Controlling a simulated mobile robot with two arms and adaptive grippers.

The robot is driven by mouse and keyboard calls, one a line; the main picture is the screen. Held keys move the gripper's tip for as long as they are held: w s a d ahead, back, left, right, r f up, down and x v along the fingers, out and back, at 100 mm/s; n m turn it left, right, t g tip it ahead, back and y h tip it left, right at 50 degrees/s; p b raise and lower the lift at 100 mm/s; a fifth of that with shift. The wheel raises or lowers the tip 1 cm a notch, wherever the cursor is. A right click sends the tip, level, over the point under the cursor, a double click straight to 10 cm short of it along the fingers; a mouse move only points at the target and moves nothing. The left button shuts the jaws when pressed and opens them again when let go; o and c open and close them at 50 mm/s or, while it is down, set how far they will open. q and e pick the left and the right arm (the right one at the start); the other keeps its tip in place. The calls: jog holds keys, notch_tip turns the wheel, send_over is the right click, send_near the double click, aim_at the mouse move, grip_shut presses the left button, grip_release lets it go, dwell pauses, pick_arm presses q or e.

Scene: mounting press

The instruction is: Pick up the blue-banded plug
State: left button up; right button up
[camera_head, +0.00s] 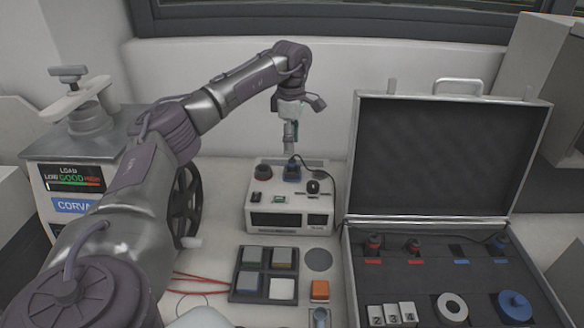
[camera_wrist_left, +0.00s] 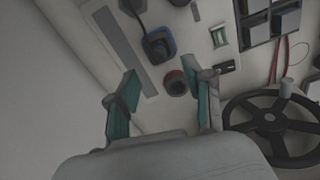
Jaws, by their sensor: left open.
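My left gripper (camera_head: 289,150) is open above the back of the box, apart from the case. In the left wrist view its fingers (camera_wrist_left: 167,88) frame a red-ringed socket (camera_wrist_left: 175,83). My right gripper is out of view.
The case (camera_head: 349,270) also holds red-banded plugs (camera_head: 374,243), numbered blocks (camera_head: 391,315), a white ring (camera_head: 451,307) and a blue disc (camera_head: 514,306). A button tray (camera_head: 236,296), an orange block (camera_head: 320,290) and a black handwheel (camera_head: 184,205) are nearby.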

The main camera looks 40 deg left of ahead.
aim_at(293, 160)
pick_arm(q)
jog(key=shift+f, duration=1.05)
jog(key=f+p, duration=0.1)
jog(key=f, duration=0.2)
jog(key=shift+w+d+f+p, duration=0.1)
jog(key=shift+d+f+p, duration=0.1)
jog(key=shift+f+p, duration=0.15)
jog(key=shift+f, duration=0.5)
jog(key=shift+c, duration=1)
grip_shut()
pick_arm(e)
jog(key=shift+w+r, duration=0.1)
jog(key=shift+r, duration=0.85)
